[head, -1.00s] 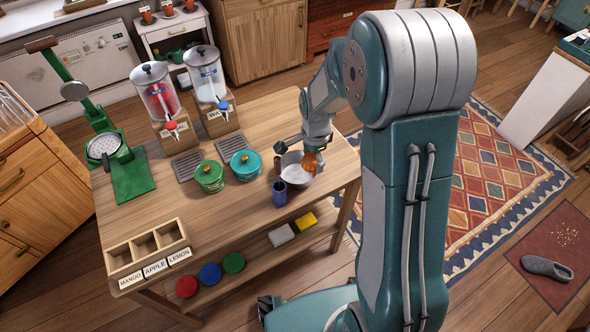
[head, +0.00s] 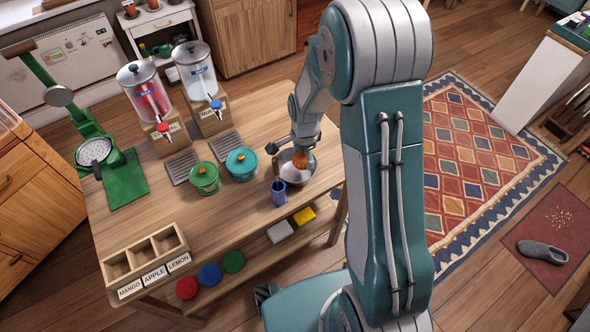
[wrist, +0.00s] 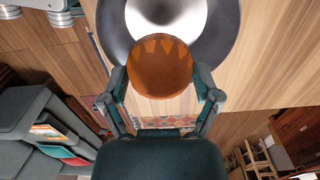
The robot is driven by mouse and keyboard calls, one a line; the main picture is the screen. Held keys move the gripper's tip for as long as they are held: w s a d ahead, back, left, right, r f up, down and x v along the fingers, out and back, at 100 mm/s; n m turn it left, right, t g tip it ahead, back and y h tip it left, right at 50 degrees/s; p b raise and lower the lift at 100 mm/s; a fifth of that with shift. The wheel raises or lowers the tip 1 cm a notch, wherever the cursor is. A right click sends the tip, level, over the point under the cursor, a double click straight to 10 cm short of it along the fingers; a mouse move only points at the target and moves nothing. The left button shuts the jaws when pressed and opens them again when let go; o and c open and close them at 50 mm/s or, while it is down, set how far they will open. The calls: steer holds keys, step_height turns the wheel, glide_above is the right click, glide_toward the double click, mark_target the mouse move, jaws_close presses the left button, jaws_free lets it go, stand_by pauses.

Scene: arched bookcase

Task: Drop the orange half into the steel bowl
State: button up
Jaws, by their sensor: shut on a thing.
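The orange half (head: 301,160) is held in my gripper (head: 304,152). In the wrist view the orange half (wrist: 159,66) sits between the two fingers of my gripper (wrist: 160,85), which are shut on it. The steel bowl (head: 286,172) stands on the wooden table's right part. In the wrist view the steel bowl (wrist: 221,22) lies directly beyond the orange half, which overlaps its near rim. In the head view the orange half appears over the bowl's right side. The exact height gap cannot be told.
A blue cup (head: 279,193) stands just in front of the bowl. Two drink dispensers (head: 146,92) are at the back. The table's front middle (head: 215,225) is bare.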

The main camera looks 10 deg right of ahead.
steer(key=shift+a+f, duration=0.1)
steer(key=shift+f, duration=0.55)
steer(key=o, duration=1)
steer(key=shift+c, duration=0.2)
step_height(320, 180, up, 11)
steer(key=shift+f, duration=0.1)
steer(key=shift+r, duration=0.55)
